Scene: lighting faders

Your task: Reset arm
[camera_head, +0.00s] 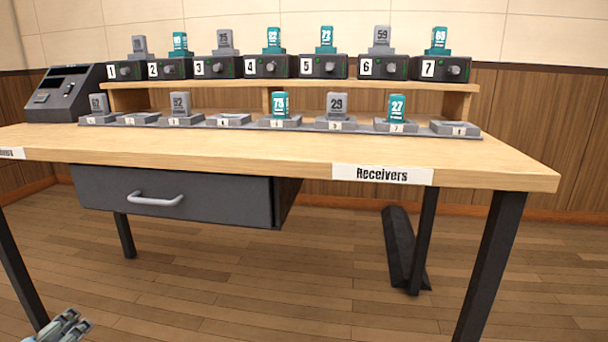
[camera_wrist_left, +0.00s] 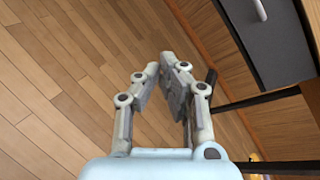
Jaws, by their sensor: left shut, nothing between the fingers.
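My left gripper (camera_head: 66,326) shows at the bottom left corner of the head view, low in front of the table and well below its top. In the left wrist view its two fingers (camera_wrist_left: 162,82) are shut with nothing between them, over the wooden floor. My right gripper is not in view.
A wooden table (camera_head: 300,150) labelled Receivers has dark legs and a grey drawer (camera_head: 175,195), shut, with a handle. A shelf (camera_head: 380,85) on it carries numbered boxes. Grey and teal blocks stand there and on a charging strip (camera_head: 350,128). Floor (camera_head: 250,290) in front is clear.

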